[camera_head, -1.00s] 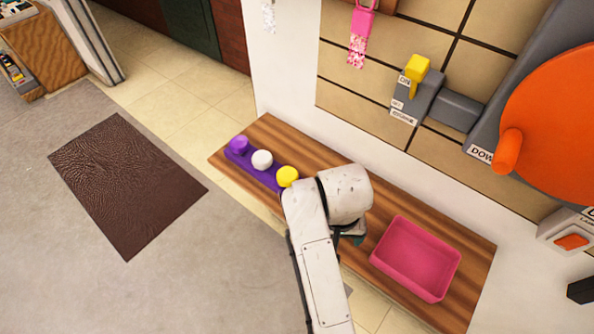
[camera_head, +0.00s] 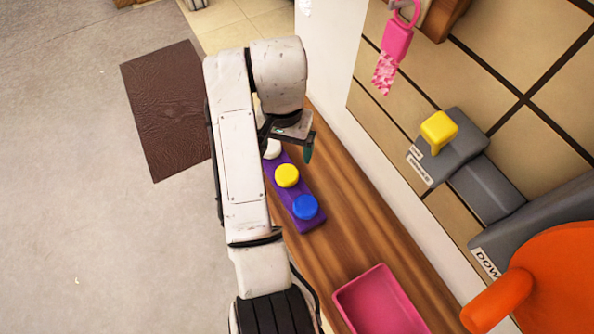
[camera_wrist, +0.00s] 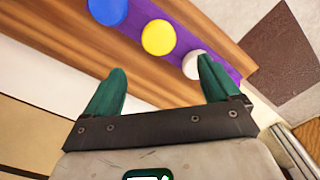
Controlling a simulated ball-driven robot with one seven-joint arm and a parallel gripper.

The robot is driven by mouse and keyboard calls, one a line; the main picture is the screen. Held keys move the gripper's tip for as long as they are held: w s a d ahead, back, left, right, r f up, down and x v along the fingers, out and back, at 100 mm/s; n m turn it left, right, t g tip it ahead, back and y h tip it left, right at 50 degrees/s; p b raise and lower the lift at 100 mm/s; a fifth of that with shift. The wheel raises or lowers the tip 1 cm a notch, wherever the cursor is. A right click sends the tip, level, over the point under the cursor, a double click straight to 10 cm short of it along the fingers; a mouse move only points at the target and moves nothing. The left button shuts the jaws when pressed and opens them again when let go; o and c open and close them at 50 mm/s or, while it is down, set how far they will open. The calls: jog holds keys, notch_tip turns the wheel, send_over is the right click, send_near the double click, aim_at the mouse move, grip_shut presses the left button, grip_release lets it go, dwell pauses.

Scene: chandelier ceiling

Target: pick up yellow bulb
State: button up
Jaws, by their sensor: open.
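The yellow bulb (camera_head: 287,175) sits in a purple holder (camera_head: 314,219) on the wooden shelf, between the white bulb (camera_head: 272,149) and the blue bulb (camera_head: 305,207). In the wrist view the yellow bulb (camera_wrist: 158,37) lies beyond and between my two green fingers. My gripper (camera_head: 287,148) is open and empty, above the shelf near the white bulb. In the wrist view one fingertip of my gripper (camera_wrist: 160,75) overlaps the white bulb (camera_wrist: 194,64). The blue bulb (camera_wrist: 107,10) is at the top edge there. My arm hides the far end of the holder in the head view.
A pink tray (camera_head: 350,299) stands on the wooden shelf (camera_head: 345,235) toward the front. The tiled wall at the right carries a grey switch with a yellow handle (camera_head: 438,130) and a large orange wheel (camera_head: 560,275). A dark mat (camera_head: 165,110) lies on the floor at left.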

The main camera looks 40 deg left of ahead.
send_over(286, 173)
jog(key=f, duration=0.4)
jog(key=shift+w+f, duration=0.2)
jog(key=shift+w, duration=0.1)
jog(key=shift+s+d+f+p, duration=0.15)
jog(key=shift+f+p, duration=0.15)
jog(key=shift+f, duration=1.05)
jog(key=shift+s+a+f+p, duration=0.1)
jog(key=shift+f+p, duration=0.15)
jog(key=shift+f, duration=1.1)
jog(key=c, duration=1.1)
jog(key=shift+r, duration=0.1)
jog(key=shift+c, duration=0.2)
